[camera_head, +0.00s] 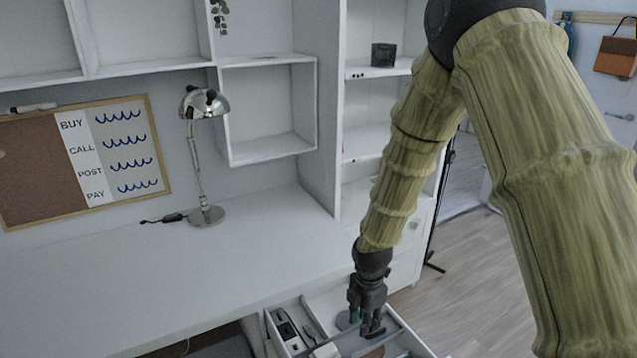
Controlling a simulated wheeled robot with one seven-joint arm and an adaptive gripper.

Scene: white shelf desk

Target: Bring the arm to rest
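My arm comes in from the right side of the head view and bends at the top, with its forearm reaching down. My gripper (368,324) points down over or into an open drawer (312,302) below the desk's front edge. Its fingers are small and dark here, and I cannot tell whether they are apart or hold anything.
The drawer holds a dark-and-white device (287,329) and other small items. The white desk top (110,280) is mostly clear. A chrome lamp (206,214) stands at its back. Shelves (267,155) rise behind, and a cork board (35,170) leans left. Open floor (470,270) lies right.

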